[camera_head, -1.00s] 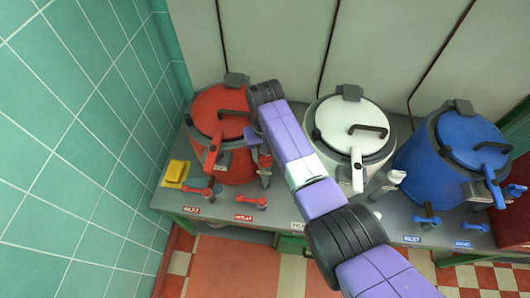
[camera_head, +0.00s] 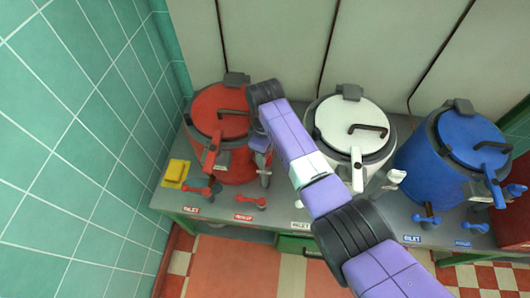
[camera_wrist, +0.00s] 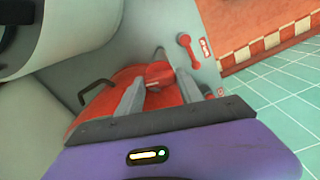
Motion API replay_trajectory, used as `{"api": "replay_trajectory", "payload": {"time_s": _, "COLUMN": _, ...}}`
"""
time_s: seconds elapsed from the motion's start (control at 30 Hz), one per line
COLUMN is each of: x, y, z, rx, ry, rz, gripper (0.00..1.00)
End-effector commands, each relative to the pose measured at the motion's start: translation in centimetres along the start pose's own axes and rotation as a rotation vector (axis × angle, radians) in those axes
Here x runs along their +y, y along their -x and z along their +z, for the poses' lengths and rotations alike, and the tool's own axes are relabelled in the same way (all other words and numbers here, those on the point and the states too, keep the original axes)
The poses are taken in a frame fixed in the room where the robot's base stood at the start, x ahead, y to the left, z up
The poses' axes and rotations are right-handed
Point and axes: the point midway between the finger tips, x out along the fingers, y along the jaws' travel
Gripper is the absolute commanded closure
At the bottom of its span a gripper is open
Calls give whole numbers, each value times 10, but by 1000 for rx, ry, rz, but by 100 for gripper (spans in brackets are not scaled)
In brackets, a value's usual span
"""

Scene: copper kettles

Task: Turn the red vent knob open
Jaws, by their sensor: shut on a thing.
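The red kettle (camera_head: 207,125) stands at the left end of the grey counter, with a red lid, a black handle and a red lever at its front. My gripper (camera_wrist: 161,78) is at its right side, with its fingers on either side of a round red knob (camera_wrist: 158,74) and shut on it. The knob lies over the red kettle top in the wrist view. How far the knob is turned cannot be told.
A white kettle (camera_head: 335,122) and a blue kettle (camera_head: 437,163) stand to the right. A tiled wall (camera_head: 75,130) bounds the left.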

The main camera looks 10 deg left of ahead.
Motion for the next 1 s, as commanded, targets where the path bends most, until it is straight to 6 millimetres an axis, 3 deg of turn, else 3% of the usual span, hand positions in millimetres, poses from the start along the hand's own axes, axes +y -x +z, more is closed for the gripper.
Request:
{"api": "replay_trajectory", "payload": {"time_s": 0.4, "x": 1, "y": 2, "z": -2, "rx": 5, "ry": 239, "rz": 4, "gripper": 97}}
{"api": "replay_trajectory", "payload": {"time_s": 1.0, "x": 1, "y": 2, "z": -2, "rx": 5, "ry": 294, "rz": 4, "gripper": 97}}
